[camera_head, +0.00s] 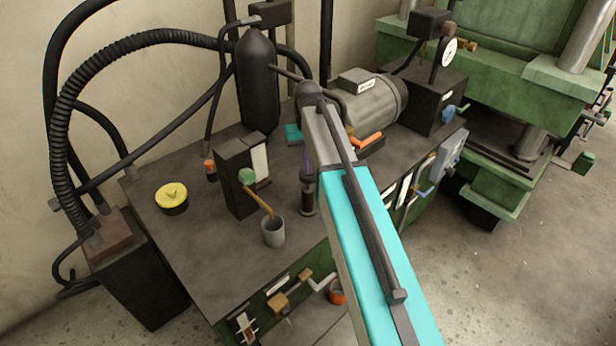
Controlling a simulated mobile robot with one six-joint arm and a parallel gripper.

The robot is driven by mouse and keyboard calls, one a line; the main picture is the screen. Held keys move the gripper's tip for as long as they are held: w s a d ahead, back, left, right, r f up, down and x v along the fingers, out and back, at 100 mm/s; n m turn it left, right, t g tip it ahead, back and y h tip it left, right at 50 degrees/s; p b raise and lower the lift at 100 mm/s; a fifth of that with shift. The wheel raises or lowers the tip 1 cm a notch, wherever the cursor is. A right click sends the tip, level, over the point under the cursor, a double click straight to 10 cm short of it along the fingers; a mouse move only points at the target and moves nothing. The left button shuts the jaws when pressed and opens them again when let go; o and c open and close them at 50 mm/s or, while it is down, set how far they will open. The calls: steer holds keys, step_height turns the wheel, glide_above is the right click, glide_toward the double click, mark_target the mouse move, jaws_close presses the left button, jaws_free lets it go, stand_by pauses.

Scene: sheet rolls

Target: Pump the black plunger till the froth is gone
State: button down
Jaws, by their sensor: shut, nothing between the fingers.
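A narrow dark upright piece (308,194) stands on the bench beside my arm, with a purple section above it. It may be the black plunger, but I cannot tell for sure. My cyan and grey arm reaches up across the middle of the view and covers part of the bench behind it. I cannot make out my gripper's fingers; the arm or the dark clutter seems to hide them. I see no froth clearly.
The bench (195,250) holds a tall black cylinder (257,85), a grey cup (273,233) with a green-ended stick, a yellow-topped tin (172,196), a dark box (238,178) and a motor (372,98). Hoses (62,130) arch at left. A green machine (490,75) stands at right.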

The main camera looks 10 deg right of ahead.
steer(key=shift+f+b, duration=0.75)
steer(key=shift+f, duration=1.35)
steer(key=shift+r, duration=0.1)
steer(key=shift+r+p, duration=1.7)
steer(key=shift+r, duration=0.85)
steer(key=shift+f, duration=0.2)
